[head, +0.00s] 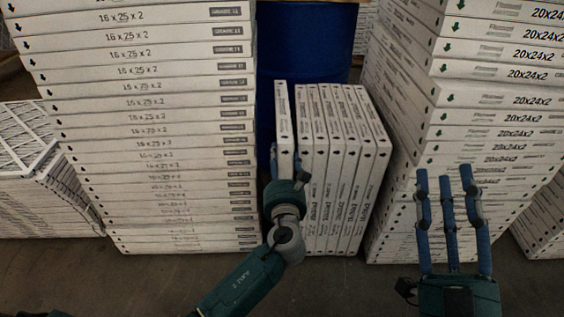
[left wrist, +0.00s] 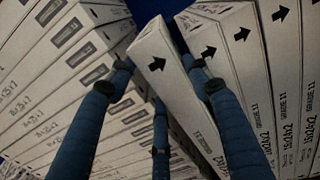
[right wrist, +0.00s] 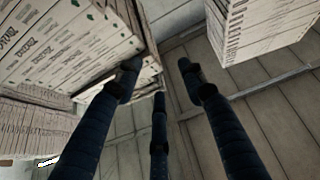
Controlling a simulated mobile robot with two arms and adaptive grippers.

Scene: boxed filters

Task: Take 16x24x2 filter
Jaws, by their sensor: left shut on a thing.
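A row of white boxed filters (head: 345,160) stands upright on the floor between two tall stacks. The leftmost filter (head: 282,110) sticks up slightly above the others. My left gripper (head: 287,170) is shut on this filter, its fingers on both sides of the box. In the left wrist view the held filter (left wrist: 165,75) shows a black arrow, and its size print is too small to read surely. My right gripper (head: 450,195) is open and empty, in front of the right stack. I cannot make out a 16x24x2 label.
A tall left stack (head: 150,130) is marked 16x25x2, and a right stack (head: 490,110) is marked 20x24x2. A blue barrel (head: 330,45) stands behind the row. White-framed filters (head: 35,160) lie at far left. Bare floor (head: 345,285) is in front.

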